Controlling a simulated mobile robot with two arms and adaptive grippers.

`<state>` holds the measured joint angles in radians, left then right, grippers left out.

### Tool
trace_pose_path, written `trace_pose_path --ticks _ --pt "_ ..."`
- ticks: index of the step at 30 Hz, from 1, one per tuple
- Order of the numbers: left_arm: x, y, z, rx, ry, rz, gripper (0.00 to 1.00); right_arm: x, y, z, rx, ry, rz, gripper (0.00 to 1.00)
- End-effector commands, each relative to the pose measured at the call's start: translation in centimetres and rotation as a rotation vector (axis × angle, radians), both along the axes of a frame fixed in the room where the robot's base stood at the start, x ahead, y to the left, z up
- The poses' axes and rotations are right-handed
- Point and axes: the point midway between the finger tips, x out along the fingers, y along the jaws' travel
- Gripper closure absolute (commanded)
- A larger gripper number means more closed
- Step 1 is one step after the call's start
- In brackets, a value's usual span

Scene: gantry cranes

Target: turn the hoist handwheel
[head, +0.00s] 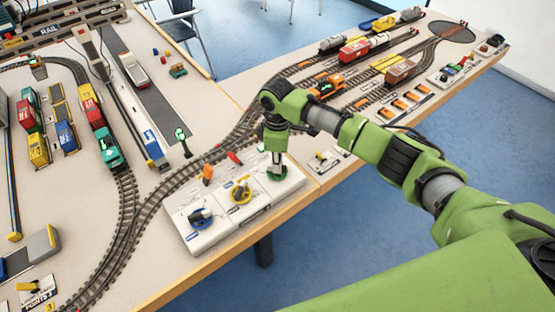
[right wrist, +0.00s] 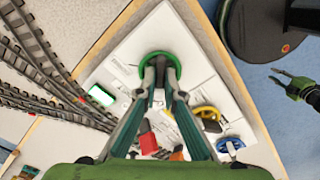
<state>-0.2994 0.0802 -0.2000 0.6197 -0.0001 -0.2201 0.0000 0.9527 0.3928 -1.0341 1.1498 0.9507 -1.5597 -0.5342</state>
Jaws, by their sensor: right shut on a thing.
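A white control panel (head: 222,228) at the table's front edge carries a blue handwheel (head: 200,217), a yellow handwheel (head: 241,192) and a green handwheel (head: 278,175) in a row. Their labels are too small to read, so I cannot tell which is marked hoist. My right gripper (head: 276,161) points down and is shut on the green handwheel, whose rim (right wrist: 174,62) shows around the fingertips in the right wrist view. The fingers hide part of the wheel. My left gripper (right wrist: 285,84) shows small in the right wrist view, over the floor, apparently open and empty.
An orange lever (head: 207,172) and a red lever (head: 234,157) stand along the panel's far edge, close to the handwheels. Rail track (head: 150,205) runs behind the panel. A small white plate (head: 323,160) lies to its right. The blue floor in front is open.

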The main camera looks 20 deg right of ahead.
Motion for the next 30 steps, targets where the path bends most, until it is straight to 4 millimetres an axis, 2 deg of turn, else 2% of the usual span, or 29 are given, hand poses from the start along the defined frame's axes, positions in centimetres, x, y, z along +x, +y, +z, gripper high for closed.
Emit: trace_pose_path --ticks 9,22,24,25,30 --pt "-0.01 0.00 0.59 0.000 0.000 0.000 0.75 0.12 0.01 0.13 0.001 -0.003 0.088 1.00" --pt "-0.02 -0.01 0.60 0.000 0.000 0.000 0.75 0.14 0.04 0.12 0.002 -0.004 0.100 1.00" --pt "-0.02 -0.01 0.60 0.000 0.000 0.000 0.75 0.14 0.04 0.12 0.002 -0.004 0.100 0.79" --pt "-0.02 -0.01 0.60 0.000 0.000 0.000 0.75 0.14 0.04 0.12 0.002 -0.004 0.100 0.75" --pt "-0.02 -0.02 0.60 0.000 0.000 0.000 0.75 0.09 0.03 0.07 0.001 -0.003 0.099 0.75"
